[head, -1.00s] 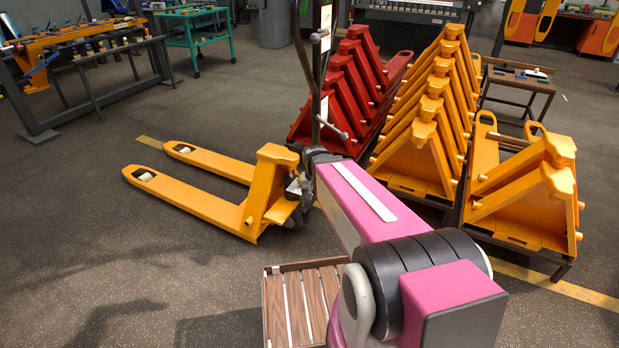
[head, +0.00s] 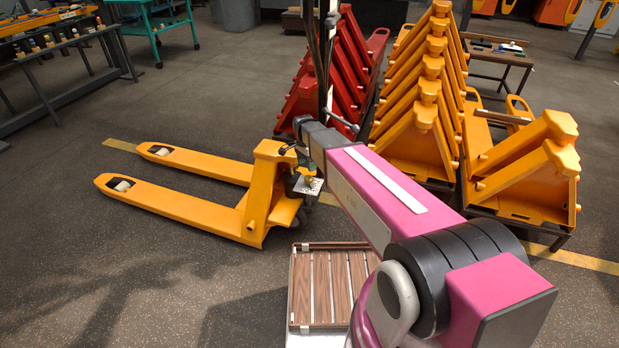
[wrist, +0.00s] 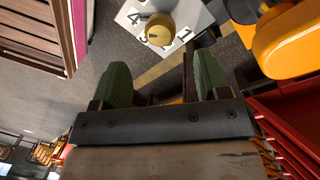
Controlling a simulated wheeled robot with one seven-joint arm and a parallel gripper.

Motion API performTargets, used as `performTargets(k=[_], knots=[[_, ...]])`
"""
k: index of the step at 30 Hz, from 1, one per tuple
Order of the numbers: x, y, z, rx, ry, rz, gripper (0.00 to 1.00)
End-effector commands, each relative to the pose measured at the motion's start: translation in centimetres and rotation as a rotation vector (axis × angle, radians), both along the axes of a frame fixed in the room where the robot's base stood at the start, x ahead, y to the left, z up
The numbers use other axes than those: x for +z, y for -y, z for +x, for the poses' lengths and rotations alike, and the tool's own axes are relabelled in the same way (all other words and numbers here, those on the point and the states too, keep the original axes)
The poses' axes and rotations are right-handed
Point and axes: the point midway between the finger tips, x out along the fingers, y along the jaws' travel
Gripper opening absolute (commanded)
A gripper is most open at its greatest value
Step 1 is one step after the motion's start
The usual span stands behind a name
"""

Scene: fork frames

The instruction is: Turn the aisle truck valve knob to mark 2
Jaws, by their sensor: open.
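The yellow valve knob (wrist: 159,30) sits on a white plate (wrist: 130,18) in the wrist view. A 4 shows to its left and a 1 to its right; another numeral is partly covered by the knob, and I cannot make out a 2. A small dark spot shows on the knob. In the head view the plate (head: 308,186) is at the mast end of the yellow aisle truck (head: 262,190), with the knob (head: 309,180) small on it. My gripper (wrist: 163,82) has its green fingers apart with nothing between them. The knob lies beyond the fingertips, not between them.
A wooden slatted platform (head: 332,325) stands in front of the truck. Yellow stacked frames (head: 425,125) and red ones (head: 345,80) stand behind and to the right. A workbench (head: 60,45) is at far left. The floor left of the truck is open.

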Motion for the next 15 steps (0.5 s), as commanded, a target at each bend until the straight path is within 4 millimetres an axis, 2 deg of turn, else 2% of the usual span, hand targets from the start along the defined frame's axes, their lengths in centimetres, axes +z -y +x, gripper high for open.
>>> performTargets(k=[7, 15], knots=[[-4.3, 0.3, -0.4, 0.001, -0.002, 0.0, 0.69], [-7.1, 0.5, -0.6, 0.001, 0.0, 0.0, 0.69]])
